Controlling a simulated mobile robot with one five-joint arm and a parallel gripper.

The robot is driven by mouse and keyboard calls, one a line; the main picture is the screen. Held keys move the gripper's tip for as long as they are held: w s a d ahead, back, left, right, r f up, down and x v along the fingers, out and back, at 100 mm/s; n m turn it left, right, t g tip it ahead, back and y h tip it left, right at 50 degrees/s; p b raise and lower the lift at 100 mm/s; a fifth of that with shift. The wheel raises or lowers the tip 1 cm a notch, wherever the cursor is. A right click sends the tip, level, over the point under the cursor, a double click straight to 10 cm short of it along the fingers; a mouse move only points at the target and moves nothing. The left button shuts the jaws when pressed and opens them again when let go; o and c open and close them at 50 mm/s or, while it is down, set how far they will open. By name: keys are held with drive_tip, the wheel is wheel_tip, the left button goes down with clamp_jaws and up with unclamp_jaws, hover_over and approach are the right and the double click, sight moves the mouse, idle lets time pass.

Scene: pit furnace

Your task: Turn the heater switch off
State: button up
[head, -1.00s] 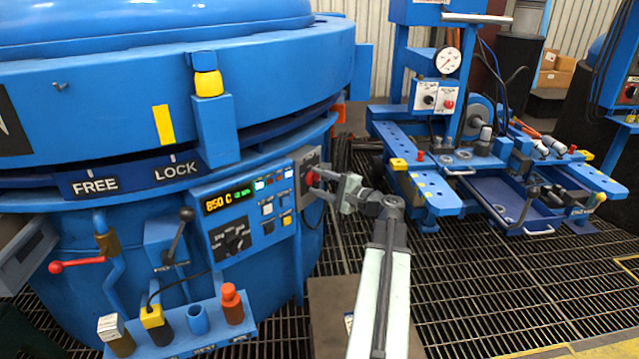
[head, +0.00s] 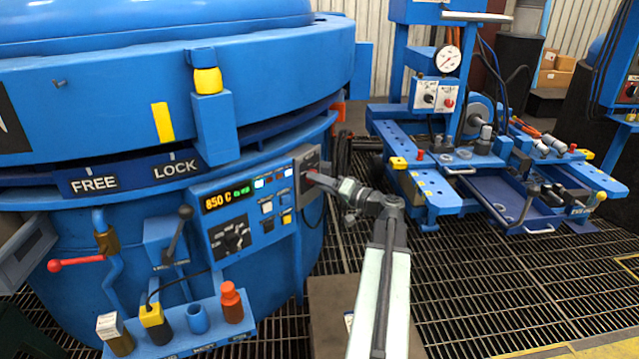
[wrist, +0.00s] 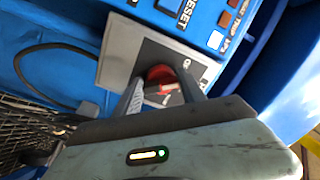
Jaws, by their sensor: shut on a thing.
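The heater switch is a red knob (wrist: 160,76) on a black and grey plate (wrist: 118,58) in the wrist view. In the head view the plate (head: 304,162) is at the right end of the furnace's control panel. My gripper (wrist: 161,88) has one finger on each side of the red knob and is shut on it. In the head view my gripper (head: 322,180) reaches the plate from the right and covers most of the knob. White lettering beside the knob is partly hidden, and I cannot tell which position the knob points to.
The blue control panel (head: 222,240) shows a green and orange display, coloured buttons and a black dial. A shelf (head: 190,338) with several small items stands below it. A blue machine (head: 440,190) stands at the right. Open grating floor (head: 470,290) lies between.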

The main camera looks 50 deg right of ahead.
drive_tip(key=shift+f+n, duration=0.1)
drive_tip(key=shift+n, duration=1.1)
drive_tip(key=o, duration=1.4)
drive_tip(key=shift+c, duration=0.2)
drive_tip(key=shift+s, duration=0.1)
drive_tip(key=s+d, duration=0.1)
drive_tip(key=s, duration=0.6)
drive_tip(key=shift+s, duration=0.3)
